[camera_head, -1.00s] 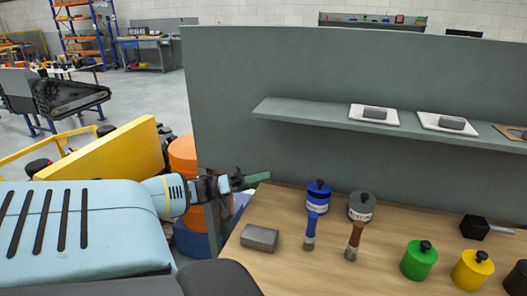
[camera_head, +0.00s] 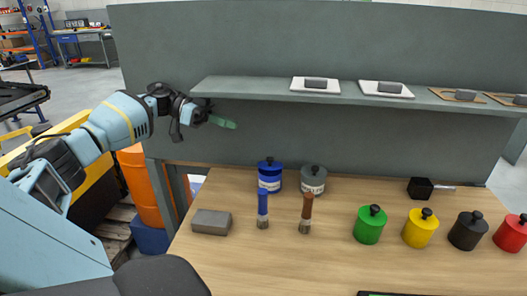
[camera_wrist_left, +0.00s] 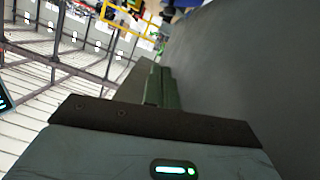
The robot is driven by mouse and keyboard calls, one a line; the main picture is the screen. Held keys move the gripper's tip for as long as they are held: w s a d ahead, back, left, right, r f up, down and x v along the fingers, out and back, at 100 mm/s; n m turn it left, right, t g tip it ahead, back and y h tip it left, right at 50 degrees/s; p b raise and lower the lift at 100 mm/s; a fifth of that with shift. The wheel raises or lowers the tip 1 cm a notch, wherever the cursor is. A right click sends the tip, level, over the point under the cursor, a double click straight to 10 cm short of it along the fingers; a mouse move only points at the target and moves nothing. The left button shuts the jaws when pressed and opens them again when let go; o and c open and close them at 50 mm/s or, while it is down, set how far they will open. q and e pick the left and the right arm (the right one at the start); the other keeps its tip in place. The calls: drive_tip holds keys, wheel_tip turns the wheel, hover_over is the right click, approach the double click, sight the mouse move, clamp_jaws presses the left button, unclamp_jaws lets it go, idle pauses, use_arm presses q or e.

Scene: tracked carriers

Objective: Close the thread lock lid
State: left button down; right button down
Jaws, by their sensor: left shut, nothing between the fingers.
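I cannot tell which container is the thread lock; the labels are too small to read. A blue pot (camera_head: 270,179) and a grey pot (camera_head: 313,181), both with labels and knobbed lids, stand at the back of the wooden bench. Green (camera_head: 369,227), yellow (camera_head: 420,230), black (camera_head: 467,233) and red (camera_head: 511,235) knobbed pots stand in a row to the right. All their lids look seated. My left gripper (camera_head: 222,122) is shut and empty, just below the shelf's left end, above and left of the blue pot. Its green fingers (camera_wrist_left: 160,85) show together in the left wrist view. My right gripper is out of view.
A grey block (camera_head: 211,222), a blue-handled brush (camera_head: 263,210) and a brown-handled brush (camera_head: 306,213) are at the bench's left. A black box-like tool (camera_head: 421,188) lies at the back. The grey shelf (camera_head: 240,88) overhangs the bench, carrying several plates. The bench's front middle is clear.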

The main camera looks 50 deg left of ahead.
use_arm(q)
hover_over(262, 165)
drive_tip(key=f, duration=0.1)
drive_tip(key=f+p, duration=0.1)
drive_tip(key=shift+w+a+f, duration=0.15)
drive_tip(key=shift+w+f, duration=0.15)
drive_tip(key=shift+w, duration=0.1)
drive_tip(key=shift+s+f, duration=0.2)
drive_tip(key=shift+f, duration=1)
drive_tip(key=shift+s+f, duration=0.15)
drive_tip(key=shift+f, duration=0.7)
